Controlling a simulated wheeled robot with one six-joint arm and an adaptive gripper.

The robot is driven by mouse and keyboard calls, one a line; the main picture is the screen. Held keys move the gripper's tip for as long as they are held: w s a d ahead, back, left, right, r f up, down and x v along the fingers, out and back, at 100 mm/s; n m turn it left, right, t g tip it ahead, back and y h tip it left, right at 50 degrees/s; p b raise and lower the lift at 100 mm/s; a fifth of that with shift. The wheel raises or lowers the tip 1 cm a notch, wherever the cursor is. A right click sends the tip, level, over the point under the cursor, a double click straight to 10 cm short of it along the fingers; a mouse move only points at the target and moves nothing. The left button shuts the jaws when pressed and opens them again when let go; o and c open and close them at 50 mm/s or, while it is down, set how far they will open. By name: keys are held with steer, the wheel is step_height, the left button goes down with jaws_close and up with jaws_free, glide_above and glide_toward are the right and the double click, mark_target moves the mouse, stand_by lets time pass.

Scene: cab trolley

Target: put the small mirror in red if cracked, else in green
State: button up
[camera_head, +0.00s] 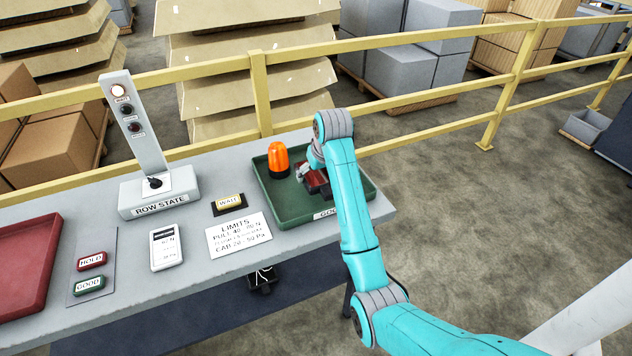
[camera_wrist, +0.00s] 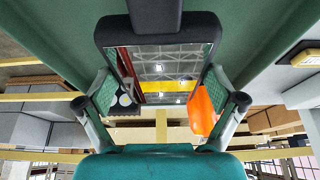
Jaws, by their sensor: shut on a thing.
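The small mirror (camera_wrist: 160,70) has a dark rounded frame and stem, and its glass reflects yellow and red structures and small lights. I see no crack lines in the part of the glass that shows. My gripper (camera_head: 312,178) is shut on the mirror, with a finger on each side of it in the wrist view. It is over the green tray (camera_head: 281,219), at the right end of the table. The red tray (camera_head: 52,232) is at the far left, cut by the picture edge, and its visible floor is empty.
An orange beacon (camera_head: 278,160) stands in the green tray beside my gripper. The grey table (camera_head: 200,262) carries a ROW STATE stand (camera_head: 158,192) with its top lamp lit, a yellow WAIT button (camera_head: 230,201), a LIMITS sheet (camera_head: 238,236) and HOLD and GOOD buttons. A yellow rail (camera_head: 259,93) runs behind.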

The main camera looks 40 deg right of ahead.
mark_target(317, 182)
steer(key=shift+f, duration=1.8)
steer(key=shift+f, duration=0.1)
steer(key=o, duration=1.2)
steer(key=shift+c, duration=0.2)
